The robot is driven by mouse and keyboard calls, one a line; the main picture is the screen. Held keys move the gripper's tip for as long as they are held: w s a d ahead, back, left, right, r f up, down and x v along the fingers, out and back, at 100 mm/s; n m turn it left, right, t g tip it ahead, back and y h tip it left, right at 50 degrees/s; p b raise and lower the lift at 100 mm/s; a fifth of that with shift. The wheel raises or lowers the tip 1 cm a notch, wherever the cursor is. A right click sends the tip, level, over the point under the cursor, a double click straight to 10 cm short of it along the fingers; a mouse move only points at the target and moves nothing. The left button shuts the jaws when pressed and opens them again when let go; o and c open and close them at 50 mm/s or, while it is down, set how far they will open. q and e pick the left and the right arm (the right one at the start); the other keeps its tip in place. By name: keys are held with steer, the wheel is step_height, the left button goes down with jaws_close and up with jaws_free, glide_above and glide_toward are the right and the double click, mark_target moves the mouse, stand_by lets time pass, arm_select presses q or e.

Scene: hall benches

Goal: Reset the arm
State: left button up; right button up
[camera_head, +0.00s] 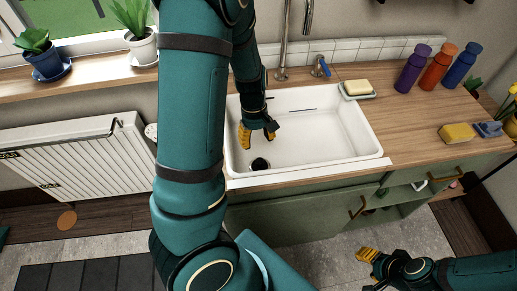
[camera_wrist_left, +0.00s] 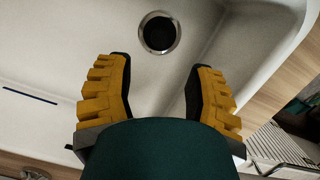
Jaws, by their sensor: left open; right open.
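My left arm comes in from the upper left in the head view. My left gripper (camera_head: 257,134) hangs over the white sink basin (camera_head: 325,130). In the left wrist view the yellow fingers of my left gripper (camera_wrist_left: 159,95) stand apart with nothing between them. The round dark drain (camera_wrist_left: 160,33) lies beyond the fingertips. My right gripper (camera_head: 370,268) is low at the bottom right of the head view, in front of the counter and above the floor. It is open, and I see nothing held in it.
A chrome tap (camera_head: 284,50) rises behind the sink. A soap dish (camera_head: 357,93) sits at its back right edge. Purple (camera_head: 412,69), orange (camera_head: 438,67) and blue (camera_head: 463,64) bottles stand on the counter. A yellow sponge (camera_head: 456,133) lies at right. Potted plants (camera_head: 142,45) line the sill.

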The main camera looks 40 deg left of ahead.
arm_select(q)
steer(key=shift+a+r, duration=0.1)
steer(key=shift+r, duration=0.65)
